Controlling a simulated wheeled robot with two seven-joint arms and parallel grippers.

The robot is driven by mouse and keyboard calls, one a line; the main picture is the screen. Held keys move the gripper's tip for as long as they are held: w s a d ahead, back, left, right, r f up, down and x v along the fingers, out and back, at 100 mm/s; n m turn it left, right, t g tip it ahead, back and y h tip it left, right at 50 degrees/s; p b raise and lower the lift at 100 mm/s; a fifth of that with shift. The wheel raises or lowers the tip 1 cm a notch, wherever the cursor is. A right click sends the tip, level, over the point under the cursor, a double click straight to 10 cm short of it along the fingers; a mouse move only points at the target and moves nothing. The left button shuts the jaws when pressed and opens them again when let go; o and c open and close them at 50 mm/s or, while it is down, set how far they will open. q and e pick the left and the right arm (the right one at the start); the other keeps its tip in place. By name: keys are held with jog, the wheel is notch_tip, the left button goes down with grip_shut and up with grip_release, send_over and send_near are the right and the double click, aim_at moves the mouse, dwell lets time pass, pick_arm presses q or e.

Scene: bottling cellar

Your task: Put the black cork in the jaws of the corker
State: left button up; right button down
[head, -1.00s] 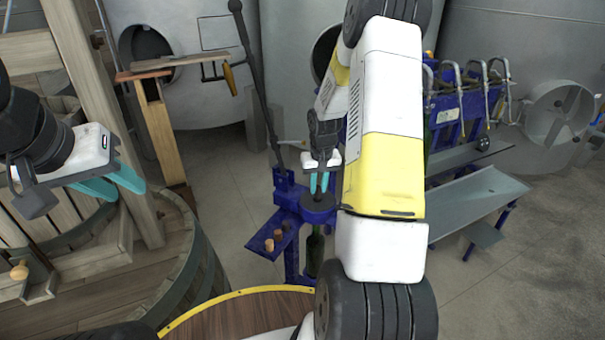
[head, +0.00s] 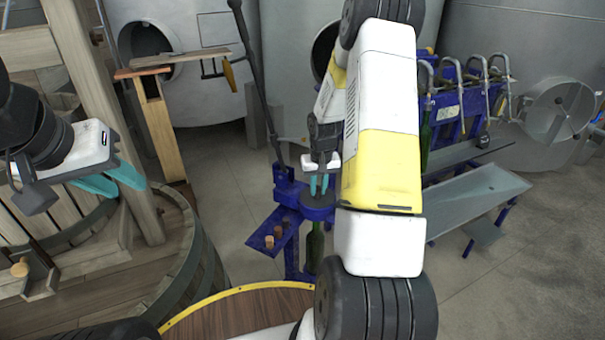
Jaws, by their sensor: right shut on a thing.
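The blue corker (head: 287,186) stands in the middle of the head view, its long dark lever rising to the left. Its round blue head with the jaws (head: 318,211) is right below my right gripper (head: 319,190). That gripper points down, its teal fingers shut on a small dark thing, the black cork, mostly hidden between the tips. The tips are at or just above the top of the head; I cannot tell how far in the cork is. A green bottle (head: 314,248) stands upright under the head. My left gripper (head: 118,182) is open and empty at the left, far from the corker.
A blue tray (head: 262,229) on the corker's left holds tan corks (head: 268,241). A wooden barrel (head: 187,275) and press (head: 92,110) stand at the left. A bottle filler (head: 447,107) and grey steel table (head: 478,197) are at the right. My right arm hides the corker's right side.

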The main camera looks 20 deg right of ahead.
jog(key=c, duration=1.2)
grip_release()
jog(key=shift+c, duration=0.2)
notch_tip(320, 180, up, 8)
jog(key=s, duration=0.1)
jog(key=shift+f, duration=0.15)
jog(key=shift+a, duration=0.1)
